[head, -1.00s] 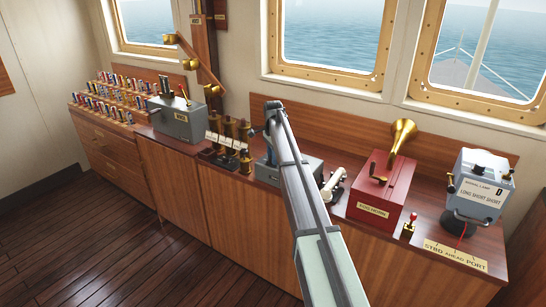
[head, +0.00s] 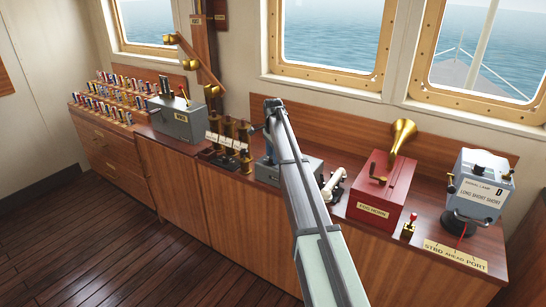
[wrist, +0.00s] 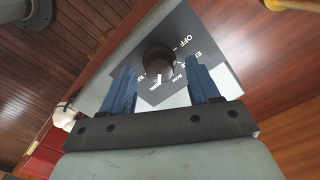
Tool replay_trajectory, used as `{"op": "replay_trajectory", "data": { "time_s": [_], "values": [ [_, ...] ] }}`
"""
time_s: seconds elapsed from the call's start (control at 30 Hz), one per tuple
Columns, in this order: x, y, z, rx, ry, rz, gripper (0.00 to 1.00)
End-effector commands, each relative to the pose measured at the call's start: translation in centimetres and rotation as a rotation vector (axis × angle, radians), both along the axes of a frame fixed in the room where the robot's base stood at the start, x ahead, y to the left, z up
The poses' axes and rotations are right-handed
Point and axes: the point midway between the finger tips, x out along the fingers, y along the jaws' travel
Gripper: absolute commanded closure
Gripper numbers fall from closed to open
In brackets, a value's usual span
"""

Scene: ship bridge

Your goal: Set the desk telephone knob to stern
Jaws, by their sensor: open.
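The desk telephone is a grey box (head: 312,168) on the counter, partly hidden behind my arm in the head view. Its white handset (head: 335,180) lies at its right side. In the wrist view its round dark knob (wrist: 158,63) sits on a dark dial plate (wrist: 190,35) with white lettering; OFF and BOW can be read, other labels are partly hidden. A white mark shows at the knob's lower edge; I cannot tell which label it points to. My gripper (wrist: 162,72) is open, its blue fingers on either side of the knob, with gaps visible.
Brass-topped pieces in a rack (head: 230,145) and a grey box with levers (head: 177,118) stand left of the telephone.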

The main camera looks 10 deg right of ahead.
Motion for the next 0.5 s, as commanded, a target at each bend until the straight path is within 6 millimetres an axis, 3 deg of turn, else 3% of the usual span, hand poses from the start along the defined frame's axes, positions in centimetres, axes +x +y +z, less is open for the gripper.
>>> {"op": "replay_trajectory", "data": {
  "time_s": [0.5],
  "values": [
    [0.1, 0.0, 9.5, 0.0, -0.002, 0.0, 0.39]
  ]
}}
